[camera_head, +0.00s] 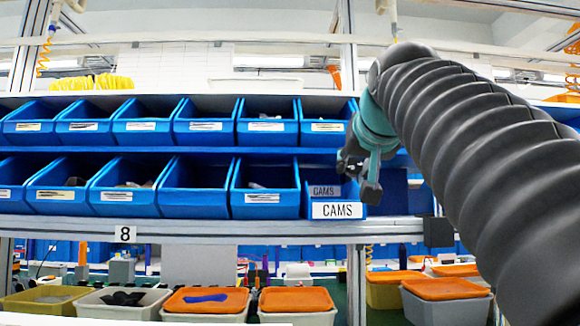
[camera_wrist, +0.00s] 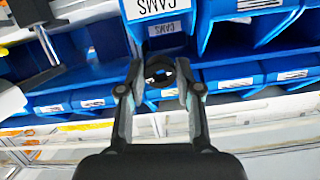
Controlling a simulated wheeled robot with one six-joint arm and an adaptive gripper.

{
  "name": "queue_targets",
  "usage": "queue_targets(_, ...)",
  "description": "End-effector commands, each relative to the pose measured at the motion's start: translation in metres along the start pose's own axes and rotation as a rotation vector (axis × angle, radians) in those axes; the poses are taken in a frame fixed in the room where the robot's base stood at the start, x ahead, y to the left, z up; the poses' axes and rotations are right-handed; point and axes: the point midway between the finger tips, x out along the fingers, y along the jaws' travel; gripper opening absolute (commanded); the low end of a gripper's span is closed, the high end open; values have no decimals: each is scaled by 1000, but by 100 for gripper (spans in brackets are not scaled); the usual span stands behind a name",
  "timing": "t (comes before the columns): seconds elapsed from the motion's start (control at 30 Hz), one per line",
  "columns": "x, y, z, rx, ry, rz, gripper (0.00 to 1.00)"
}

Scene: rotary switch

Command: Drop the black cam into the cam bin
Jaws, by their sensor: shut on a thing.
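The cam bin (camera_head: 337,210) is a blue bin with a white CAMS label, at the right end of the lower bin row in the head view. Its label also shows upside down at the top of the wrist view (camera_wrist: 157,8). My gripper (camera_head: 366,178) is just in front of and above the right side of this bin, pointing down. In the wrist view my gripper (camera_wrist: 160,82) is shut on the black cam (camera_wrist: 160,72), a dark round part between the fingertips. The cam is hard to make out in the head view. The bin's inside is mostly hidden.
Blue bins (camera_head: 195,190) fill the lower row to the left. A second row of blue bins (camera_head: 205,124) stands on the shelf above, close over the lower row. The shelf's front rail (camera_head: 200,230) runs below. Orange-lidded boxes (camera_head: 205,302) stand underneath.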

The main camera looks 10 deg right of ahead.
Motion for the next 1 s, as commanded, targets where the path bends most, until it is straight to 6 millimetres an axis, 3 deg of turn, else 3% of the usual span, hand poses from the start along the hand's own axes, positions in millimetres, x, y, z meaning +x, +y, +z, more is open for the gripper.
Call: queue_targets(1.0, 101, -3, -8, 0, -3, -2, 21)
